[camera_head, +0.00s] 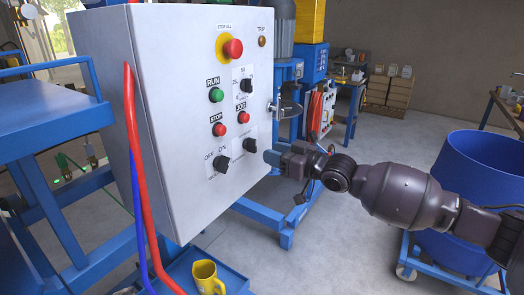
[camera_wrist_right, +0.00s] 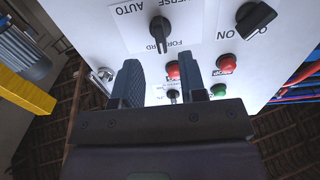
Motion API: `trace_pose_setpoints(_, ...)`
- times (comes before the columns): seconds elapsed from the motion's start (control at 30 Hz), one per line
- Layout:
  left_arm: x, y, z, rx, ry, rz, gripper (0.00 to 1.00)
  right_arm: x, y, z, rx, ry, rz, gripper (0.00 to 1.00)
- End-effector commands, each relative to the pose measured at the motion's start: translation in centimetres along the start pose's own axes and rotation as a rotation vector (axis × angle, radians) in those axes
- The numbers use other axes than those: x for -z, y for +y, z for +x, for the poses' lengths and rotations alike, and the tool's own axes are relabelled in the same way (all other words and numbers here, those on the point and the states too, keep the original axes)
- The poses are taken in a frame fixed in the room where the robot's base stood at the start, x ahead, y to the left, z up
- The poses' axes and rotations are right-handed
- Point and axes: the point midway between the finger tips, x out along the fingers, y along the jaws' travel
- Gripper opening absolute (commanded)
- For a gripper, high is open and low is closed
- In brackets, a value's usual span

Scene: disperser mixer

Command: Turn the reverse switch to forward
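The reverse switch, a black knob (camera_head: 250,145), is at the lower right of the grey control panel (camera_head: 170,90). In the right wrist view, the knob (camera_wrist_right: 159,32) sits among AUTO, REVERSE and FORWARD labels, its long part running towards the lower edge near FORWARD. Its exact setting is hard to tell. My right gripper (camera_head: 273,157) is just off the panel's right edge, close to the knob. In the right wrist view, my right gripper (camera_wrist_right: 161,64) is open, with an empty gap between its fingers; the knob lies beyond the fingertips, apparently untouched. My left gripper is out of view.
The OFF/ON knob (camera_head: 221,163) is left of the reverse switch. Above are red (camera_head: 244,117) and green (camera_head: 216,95) buttons and the emergency stop (camera_head: 232,48). Red and blue cables hang at the panel's left. A blue drum (camera_head: 480,185) stands at right.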

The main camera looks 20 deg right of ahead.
Motion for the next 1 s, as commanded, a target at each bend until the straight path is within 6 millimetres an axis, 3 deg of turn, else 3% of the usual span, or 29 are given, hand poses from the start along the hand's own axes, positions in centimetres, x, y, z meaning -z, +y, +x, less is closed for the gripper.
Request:
trace_pose_setpoints(0.1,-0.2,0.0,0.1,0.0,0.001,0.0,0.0,-0.2,0.0,-2.2,-0.001,-0.002,-0.003,0.38)
trace_pose_setpoints(0.33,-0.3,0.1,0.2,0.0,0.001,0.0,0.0,0.0,0.0,-4.4,0.0,0.0,-0.001,0.38)
trace_pose_setpoints(1.0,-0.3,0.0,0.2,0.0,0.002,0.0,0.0,-0.1,0.0,-4.7,-0.002,-0.008,-0.021,0.38)
